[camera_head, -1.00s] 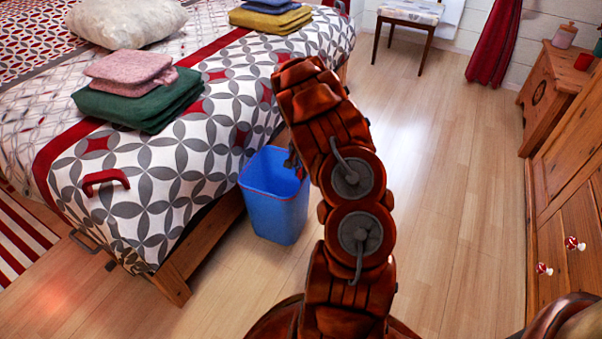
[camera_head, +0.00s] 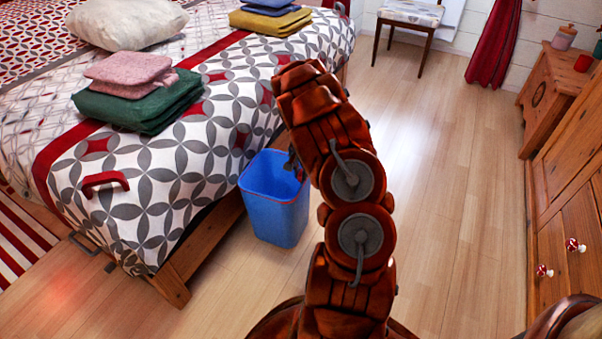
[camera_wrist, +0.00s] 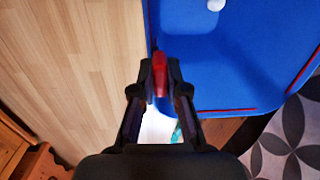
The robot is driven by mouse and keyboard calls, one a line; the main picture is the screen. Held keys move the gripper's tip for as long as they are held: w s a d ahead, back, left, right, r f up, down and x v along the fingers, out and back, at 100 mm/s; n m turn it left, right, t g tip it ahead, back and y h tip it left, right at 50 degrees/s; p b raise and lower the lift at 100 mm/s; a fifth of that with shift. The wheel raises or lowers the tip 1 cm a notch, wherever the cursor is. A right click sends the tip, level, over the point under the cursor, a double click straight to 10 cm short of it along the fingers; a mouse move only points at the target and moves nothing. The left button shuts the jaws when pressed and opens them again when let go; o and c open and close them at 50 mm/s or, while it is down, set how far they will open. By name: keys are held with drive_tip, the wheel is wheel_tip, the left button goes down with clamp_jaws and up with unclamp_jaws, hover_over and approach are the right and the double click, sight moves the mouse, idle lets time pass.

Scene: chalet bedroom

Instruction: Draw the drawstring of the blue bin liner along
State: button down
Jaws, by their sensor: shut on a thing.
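The blue bin (camera_head: 273,210) stands upright on the floor beside the foot of the bed. Its blue liner (camera_wrist: 245,45) fills much of the wrist view, and a red drawstring (camera_wrist: 220,111) runs along the rim. My gripper (camera_wrist: 160,88) is at the rim, shut on a short red piece of the drawstring (camera_wrist: 160,68). In the head view my gripper (camera_head: 294,164) is small and partly hidden by my arm, at the bin's right side. A small white thing (camera_wrist: 216,4) shows inside the bin.
The bed (camera_head: 180,258) lies close on the left, with folded towels (camera_head: 140,105) and a red handle-shaped thing (camera_head: 105,182) on it. Wooden drawers (camera_head: 575,235) stand at the right. A chair (camera_head: 410,20) is at the back. The floor between is clear.

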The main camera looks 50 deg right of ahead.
drive_tip(key=shift+r, duration=0.1)
drive_tip(key=c, duration=1.2)
unclamp_jaws()
drive_tip(key=shift+o, duration=0.2)
wheel_tip(320, 180, up, 12)
